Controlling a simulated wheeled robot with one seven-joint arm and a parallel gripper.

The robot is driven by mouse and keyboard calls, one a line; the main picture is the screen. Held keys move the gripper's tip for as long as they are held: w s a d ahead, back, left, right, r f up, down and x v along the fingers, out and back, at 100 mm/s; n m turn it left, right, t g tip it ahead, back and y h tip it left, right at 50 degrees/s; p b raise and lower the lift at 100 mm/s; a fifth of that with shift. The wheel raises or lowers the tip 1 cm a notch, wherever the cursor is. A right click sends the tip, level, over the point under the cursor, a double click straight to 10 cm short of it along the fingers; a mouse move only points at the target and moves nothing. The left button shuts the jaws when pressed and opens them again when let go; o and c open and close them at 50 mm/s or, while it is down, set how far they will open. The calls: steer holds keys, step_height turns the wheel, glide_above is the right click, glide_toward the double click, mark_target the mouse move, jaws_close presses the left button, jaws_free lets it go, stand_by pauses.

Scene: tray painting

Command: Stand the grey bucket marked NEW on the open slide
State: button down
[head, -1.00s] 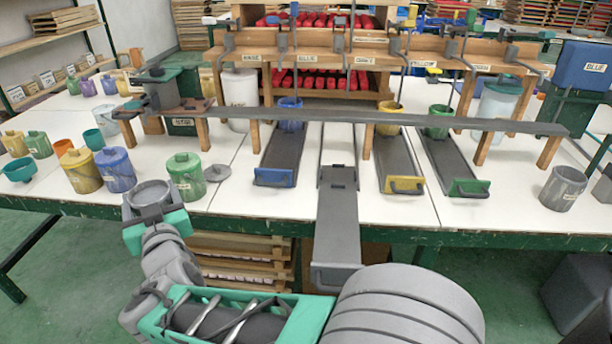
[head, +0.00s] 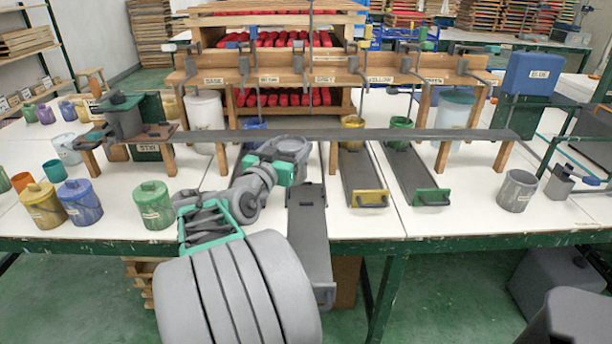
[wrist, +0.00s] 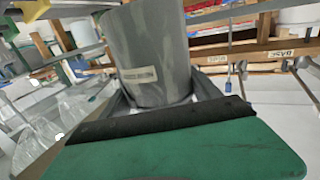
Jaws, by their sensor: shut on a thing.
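My gripper (head: 284,170) is shut on a grey bucket (head: 292,147) and holds it upright, in front of the long grey rail. In the wrist view the bucket (wrist: 150,50) stands between the jaws, with a pale label too blurred to read. The open slide (head: 308,235) is a dark grey board pulled out past the table's front edge, its handle low at the front. In the head view the held bucket appears just above the slide's back end; I cannot tell its height over it. A second grey bucket (head: 517,192) stands on the table at right, its label unreadable.
The grey rail (head: 370,134) crosses behind the bucket on wooden legs. The yellow-fronted slide (head: 366,180) and green-fronted slide (head: 415,175) lie pushed in at right. Yellow, blue and green lidded pots (head: 153,206) stand at left.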

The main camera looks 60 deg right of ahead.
steer(key=shift+s+d+f+b, duration=0.15)
steer(key=shift+d+f+b, duration=0.1)
steer(key=shift+d+f, duration=1.25)
steer(key=shift+s+d+f+b, duration=0.2)
steer(key=shift+d+f, duration=0.95)
steer(key=shift+f, duration=0.7)
steer(key=shift+s+d+f+b, duration=0.1)
steer(key=shift+d+f+b, duration=0.15)
steer(key=shift+d+f, duration=1.25)
steer(key=shift+a+f, duration=0.2)
steer(key=shift+f, duration=0.05)
steer(key=shift+f, duration=0.15)
steer(key=shift+c, duration=0.7)
jaws_free()
steer(key=a, duration=0.8)
steer(key=s+a, duration=0.1)
steer(key=a, duration=0.3)
steer(key=shift+b, duration=0.3)
